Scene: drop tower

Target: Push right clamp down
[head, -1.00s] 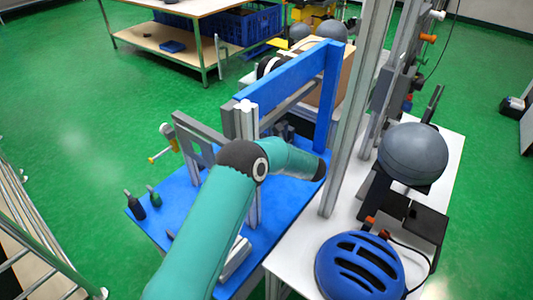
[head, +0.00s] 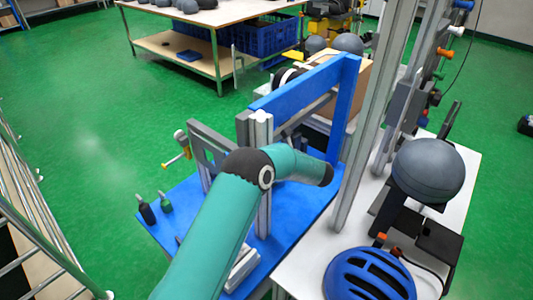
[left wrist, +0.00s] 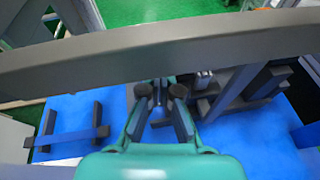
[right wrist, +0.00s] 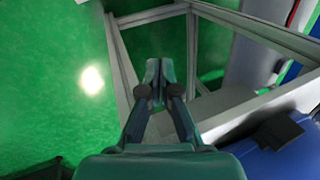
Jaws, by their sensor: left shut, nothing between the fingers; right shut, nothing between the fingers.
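In the left wrist view a dark jointed part (left wrist: 262,84), which looks like a clamp, stands on the blue board (left wrist: 255,130) right of my left gripper. My left gripper (left wrist: 160,88) is shut and empty above the board, apart from that part. In the head view an arm reaches over the blue board (head: 185,205); its gripper is hidden there. My right gripper (right wrist: 160,68) is shut and empty in the right wrist view, over a grey frame and green floor. A dark block (right wrist: 278,130) on a blue surface is right of it. I cannot tell which part is the right clamp.
A thick grey beam (left wrist: 100,62) crosses the left wrist view close to the gripper. A blue upright frame (head: 345,110) and tall metal posts (head: 375,120) stand beside the arm. A blue helmet (head: 370,278) and a grey headform (head: 428,170) are on the white table right.

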